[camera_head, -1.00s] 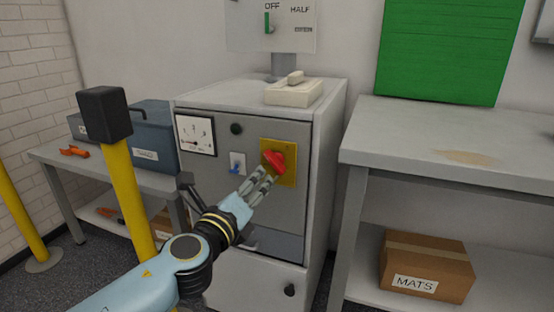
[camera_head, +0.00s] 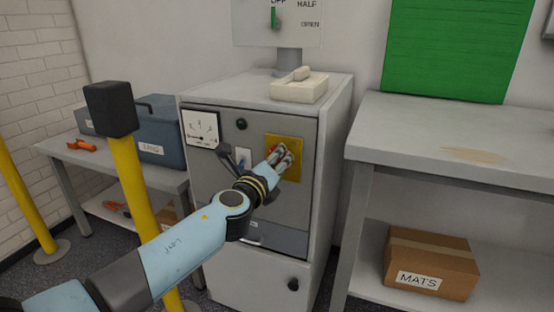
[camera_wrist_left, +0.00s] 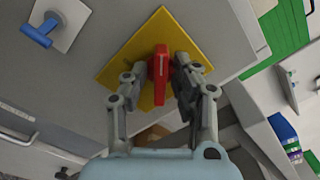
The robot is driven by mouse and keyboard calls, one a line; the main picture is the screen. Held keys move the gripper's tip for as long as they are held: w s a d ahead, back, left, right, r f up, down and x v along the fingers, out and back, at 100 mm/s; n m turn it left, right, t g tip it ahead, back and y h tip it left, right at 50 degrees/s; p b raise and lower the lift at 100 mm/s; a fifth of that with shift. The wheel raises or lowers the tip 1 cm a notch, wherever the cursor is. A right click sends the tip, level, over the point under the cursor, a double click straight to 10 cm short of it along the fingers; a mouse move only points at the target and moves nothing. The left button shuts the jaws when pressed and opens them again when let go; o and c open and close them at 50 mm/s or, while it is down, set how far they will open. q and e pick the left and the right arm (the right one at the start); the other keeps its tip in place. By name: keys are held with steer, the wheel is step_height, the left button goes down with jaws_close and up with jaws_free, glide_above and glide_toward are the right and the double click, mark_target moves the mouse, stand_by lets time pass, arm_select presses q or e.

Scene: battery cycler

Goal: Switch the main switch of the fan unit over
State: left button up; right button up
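The red rotary handle (camera_head: 275,148) sits on a yellow plate (camera_head: 297,143) on the grey cabinet's front. My left gripper (camera_head: 281,158) is at the handle and hides much of it. In the left wrist view, the red handle (camera_wrist_left: 159,75) stands between the two fingers of my left gripper (camera_wrist_left: 162,66), in line with them and diagonal to the yellow plate (camera_wrist_left: 128,62). The fingers are partly open, one on each side and very close; I cannot tell whether they touch it. My right gripper is not in view.
A yellow post (camera_head: 135,190) with a black top stands before the cabinet, near my left arm. A workbench (camera_head: 440,140) stands at right, with a MATS box (camera_head: 432,262) below.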

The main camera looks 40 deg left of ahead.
arm_select(q)
steer(key=c, duration=0.4)
jaws_close()
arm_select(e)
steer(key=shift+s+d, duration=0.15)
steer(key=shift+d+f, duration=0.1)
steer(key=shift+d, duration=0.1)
arm_select(q)
steer(key=shift+n, duration=0.3)
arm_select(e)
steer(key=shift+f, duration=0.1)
arm_select(q)
steer(key=n+b, duration=0.2)
steer(key=n, duration=0.2)
steer(key=shift+f+b, duration=0.25)
steer(key=shift+b, duration=0.15)
steer(key=n+b, duration=0.1)
steer(key=n, duration=0.2)
steer(key=shift+n+b, duration=0.3)
steer(key=shift+n, duration=0.4)
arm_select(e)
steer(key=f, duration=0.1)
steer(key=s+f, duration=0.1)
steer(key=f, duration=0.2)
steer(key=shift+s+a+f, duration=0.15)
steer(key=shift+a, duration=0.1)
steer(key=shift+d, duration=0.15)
